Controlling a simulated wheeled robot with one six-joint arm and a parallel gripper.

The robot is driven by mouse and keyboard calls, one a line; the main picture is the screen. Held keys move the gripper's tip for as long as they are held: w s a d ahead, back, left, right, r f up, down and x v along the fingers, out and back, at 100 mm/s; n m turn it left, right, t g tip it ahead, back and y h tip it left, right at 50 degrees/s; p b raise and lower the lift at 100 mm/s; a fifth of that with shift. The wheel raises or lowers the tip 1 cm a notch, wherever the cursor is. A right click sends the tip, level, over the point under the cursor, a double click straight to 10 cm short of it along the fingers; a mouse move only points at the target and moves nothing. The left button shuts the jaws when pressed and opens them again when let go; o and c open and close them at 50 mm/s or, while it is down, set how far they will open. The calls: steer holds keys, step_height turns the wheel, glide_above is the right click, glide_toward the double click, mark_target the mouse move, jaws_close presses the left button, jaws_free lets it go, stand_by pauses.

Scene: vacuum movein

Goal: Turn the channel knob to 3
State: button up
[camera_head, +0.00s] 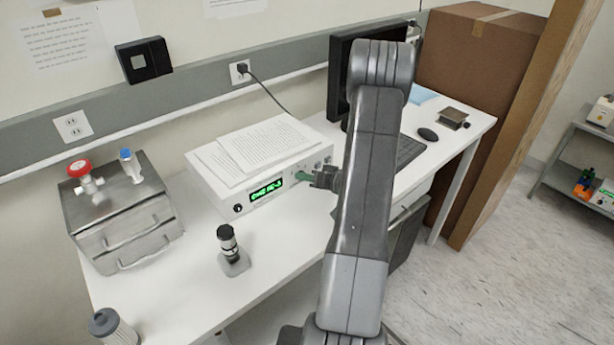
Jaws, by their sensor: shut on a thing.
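A white instrument box (213,196) stands on the white table against the wall. Its front has a green lit display (266,190) whose small text I cannot read surely, a dark round control (238,208) at the left, and small knobs (327,160) at the right. My gripper (306,177) reaches in from the right to the front panel, right of the display. It is shut on what appears to be the channel knob. The fingertips cover that knob, so its pointer and setting are hidden.
Papers (262,146) lie on the box. A steel case with red and blue valves (125,225) stands left, and a small black-topped device (230,250) in front. A monitor (340,75), keyboard (408,152) and mouse (428,134) are right. The table's front middle is clear.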

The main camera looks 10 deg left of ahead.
steer(key=m+g+y, duration=0.1)
steer(key=m+y, duration=0.1)
steer(key=m, duration=0.2)
steer(key=shift+w+d+f, duration=0.1)
steer(key=shift+f, duration=0.05)
stand_by(0.5)
steer(key=o, duration=1)
steer(key=shift+d, duration=0.1)
steer(key=b+v, duration=0.3)
steer(key=v, duration=1)
steer(key=shift+d+f, duration=0.1)
steer(key=shift+d, duration=0.25)
